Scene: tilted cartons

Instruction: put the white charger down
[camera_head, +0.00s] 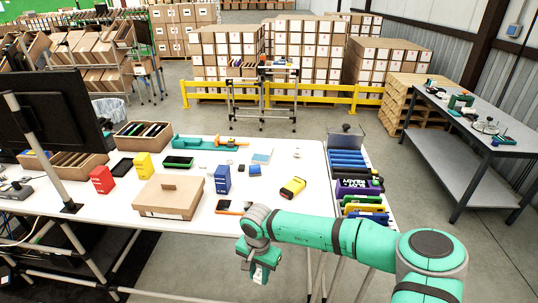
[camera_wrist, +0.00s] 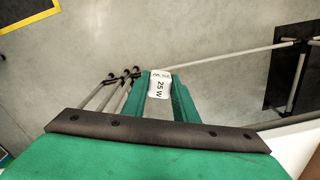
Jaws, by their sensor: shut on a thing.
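The white charger (camera_wrist: 160,85) is held between the two green fingers of my gripper (camera_wrist: 160,98) in the wrist view; its face reads "25 W". In the head view my gripper (camera_head: 261,268) hangs off the near edge of the white table, and a small pale part of the charger shows at its tip. Below the charger in the wrist view are grey floor and metal table legs, not the tabletop. The white table (camera_head: 300,170) lies beyond my gripper in the head view.
On the table are a cardboard box (camera_head: 168,197), a blue box (camera_head: 222,179), an orange-edged phone (camera_head: 234,207) and a yellow device (camera_head: 293,187). Blue trays (camera_head: 348,160) stand at the right end. Bare tabletop shows around the yellow device. A monitor (camera_head: 50,110) stands at left.

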